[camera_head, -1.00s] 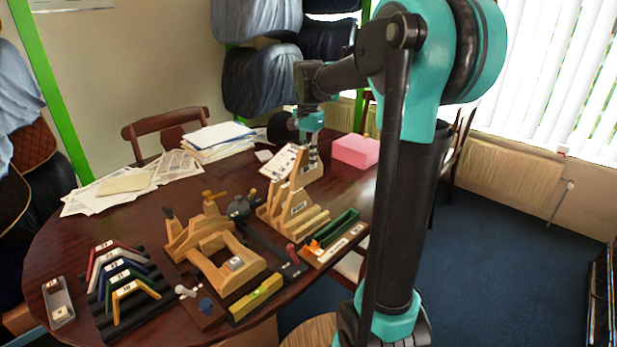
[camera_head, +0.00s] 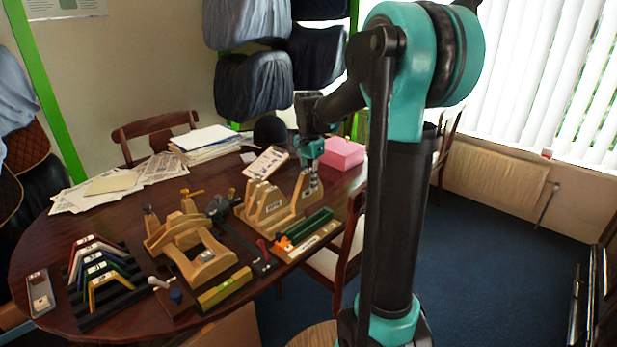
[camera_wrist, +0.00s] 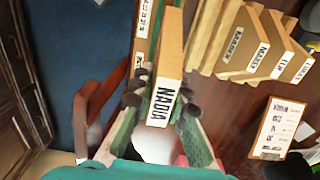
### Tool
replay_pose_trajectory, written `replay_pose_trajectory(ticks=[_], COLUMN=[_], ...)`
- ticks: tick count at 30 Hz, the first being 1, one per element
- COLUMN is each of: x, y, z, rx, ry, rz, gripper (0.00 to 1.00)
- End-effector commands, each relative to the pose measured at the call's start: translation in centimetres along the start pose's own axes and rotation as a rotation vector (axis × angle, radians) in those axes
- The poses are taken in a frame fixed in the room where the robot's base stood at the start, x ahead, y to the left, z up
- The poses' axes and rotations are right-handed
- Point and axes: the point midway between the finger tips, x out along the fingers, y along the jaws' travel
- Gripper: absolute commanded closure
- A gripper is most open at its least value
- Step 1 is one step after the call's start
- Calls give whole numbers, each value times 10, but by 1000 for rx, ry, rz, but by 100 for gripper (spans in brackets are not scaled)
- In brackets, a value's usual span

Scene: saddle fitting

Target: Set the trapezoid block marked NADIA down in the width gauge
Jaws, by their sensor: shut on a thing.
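The wooden trapezoid block marked NADIA (camera_wrist: 168,62) is between the fingers of my gripper (camera_wrist: 163,100) in the wrist view, its label facing the camera. In the head view my gripper (camera_head: 312,163) holds this block (camera_head: 307,193) at the right end of the rack of blocks; whether it touches anything below is unclear. The likely width gauge is the board with a green channel (camera_head: 308,226), an orange piece and a pale marked strip (camera_head: 310,243), at the table's front right edge. In the wrist view its strip (camera_wrist: 143,30) shows beyond the held block, partly hidden.
Several labelled trapezoid blocks (camera_head: 265,205) stand just left of the held block; they also show in the wrist view (camera_wrist: 245,45). A pink box (camera_head: 343,153) and a clipboard (camera_head: 266,162) lie behind. A wooden frame (camera_head: 190,248) and coloured arches (camera_head: 95,265) are further left. A chair (camera_head: 350,235) stands at the right.

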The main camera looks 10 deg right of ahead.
Motion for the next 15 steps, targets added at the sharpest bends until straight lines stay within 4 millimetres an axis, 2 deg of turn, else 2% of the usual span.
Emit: replay_pose_trajectory(ticks=[15], x=[46], y=[0], z=[0], rx=[0], ry=[0], rz=[0], gripper=[100])
